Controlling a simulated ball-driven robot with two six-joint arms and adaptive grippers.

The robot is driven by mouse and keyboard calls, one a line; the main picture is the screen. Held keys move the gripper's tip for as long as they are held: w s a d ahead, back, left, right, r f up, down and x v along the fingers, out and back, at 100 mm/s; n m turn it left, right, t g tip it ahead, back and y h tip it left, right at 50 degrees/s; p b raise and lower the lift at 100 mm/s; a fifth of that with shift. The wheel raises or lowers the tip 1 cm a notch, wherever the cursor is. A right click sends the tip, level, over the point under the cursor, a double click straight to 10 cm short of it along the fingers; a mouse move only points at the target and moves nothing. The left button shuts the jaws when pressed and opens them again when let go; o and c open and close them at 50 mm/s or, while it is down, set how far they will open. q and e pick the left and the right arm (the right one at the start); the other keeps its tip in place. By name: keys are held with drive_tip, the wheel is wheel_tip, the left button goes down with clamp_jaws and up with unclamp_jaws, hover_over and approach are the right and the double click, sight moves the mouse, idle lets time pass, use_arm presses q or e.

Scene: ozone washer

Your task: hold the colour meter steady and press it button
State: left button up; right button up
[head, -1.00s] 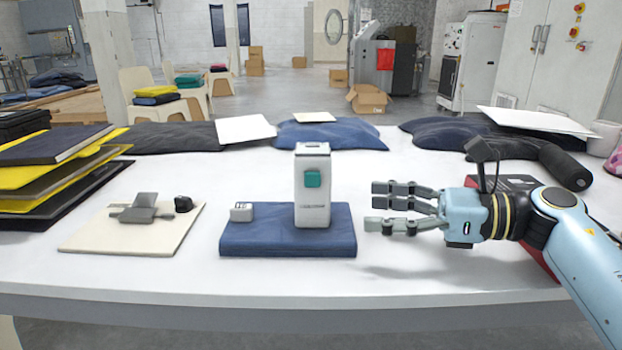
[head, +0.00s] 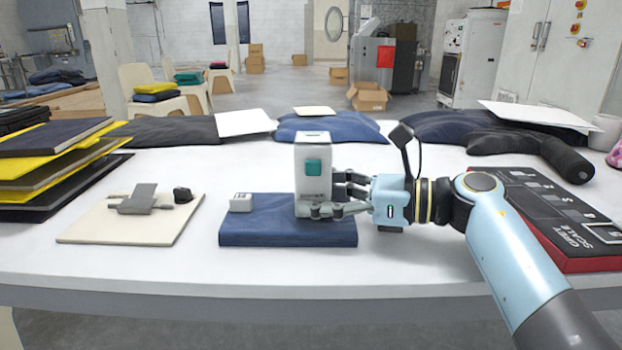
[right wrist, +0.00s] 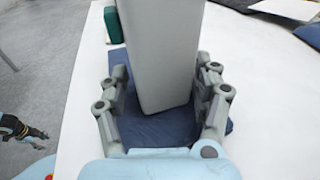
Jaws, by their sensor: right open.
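The colour meter (head: 313,175) is a white upright box with a teal button (head: 313,167) on its front face. It stands on a folded dark blue cloth (head: 270,236). My right gripper (head: 335,195) is around the meter's lower part from the right, one finger in front and the others behind. In the right wrist view the meter (right wrist: 160,50) stands between the open fingers (right wrist: 162,95), with a small gap visible on each side. Part of the teal button (right wrist: 113,25) shows at the upper left there.
A small white block (head: 241,202) sits on the cloth left of the meter. A cream board (head: 90,225) with a grey clip tool lies further left, near stacked folders (head: 60,165). A grey scale card (head: 560,215) lies at the right under my arm. Folded garments line the back.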

use_arm(q)
drive_tip(key=shift+s, duration=0.1)
use_arm(e)
drive_tip(key=c, duration=0.7)
use_arm(q)
drive_tip(key=c, duration=0.8)
clamp_jaws()
